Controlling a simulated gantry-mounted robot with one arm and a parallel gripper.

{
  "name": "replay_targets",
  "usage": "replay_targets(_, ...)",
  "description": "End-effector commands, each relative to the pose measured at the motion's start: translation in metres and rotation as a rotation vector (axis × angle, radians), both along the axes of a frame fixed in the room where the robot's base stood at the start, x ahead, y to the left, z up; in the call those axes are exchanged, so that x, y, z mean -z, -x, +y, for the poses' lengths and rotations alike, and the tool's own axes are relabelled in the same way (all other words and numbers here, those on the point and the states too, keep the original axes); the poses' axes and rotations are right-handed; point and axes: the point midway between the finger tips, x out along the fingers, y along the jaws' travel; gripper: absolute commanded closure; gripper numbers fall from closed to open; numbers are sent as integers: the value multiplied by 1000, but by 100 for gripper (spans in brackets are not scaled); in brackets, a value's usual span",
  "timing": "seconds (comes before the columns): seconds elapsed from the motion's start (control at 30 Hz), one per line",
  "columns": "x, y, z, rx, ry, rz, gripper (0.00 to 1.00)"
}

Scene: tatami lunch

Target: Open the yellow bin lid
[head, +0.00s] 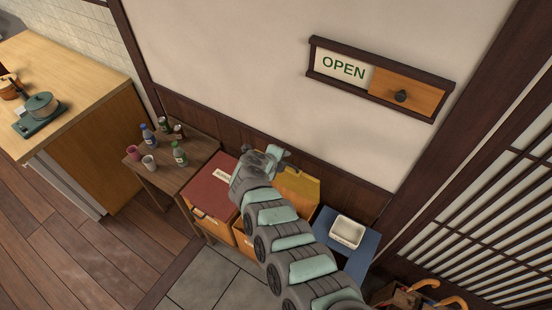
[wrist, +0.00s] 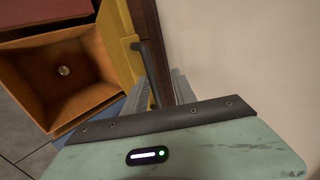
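The yellow lid (head: 298,187) stands raised near the wall behind the middle bin, partly hidden by my arm in the head view. In the wrist view the yellow lid (wrist: 117,40) shows nearly edge-on, with a dark handle (wrist: 148,62). My gripper (head: 272,153) is near the wall above the bins. In the wrist view my gripper's fingers (wrist: 162,88) are apart, with the handle between them; contact cannot be told.
A red-lidded bin (head: 209,188) stands left and a blue lid (head: 342,236) with a white tray (head: 347,231) right. A small table (head: 200,152) holds bottles, cans and cups. The wall is close behind the bins.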

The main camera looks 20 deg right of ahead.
Motion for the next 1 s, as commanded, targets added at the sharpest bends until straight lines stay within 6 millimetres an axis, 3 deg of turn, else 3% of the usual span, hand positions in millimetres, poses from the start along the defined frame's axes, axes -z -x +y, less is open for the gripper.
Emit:
replay_targets(0.6,-62,31,46,2,0,-4,67)
replay_targets(1.0,-68,36,53,3,6,-6,67)
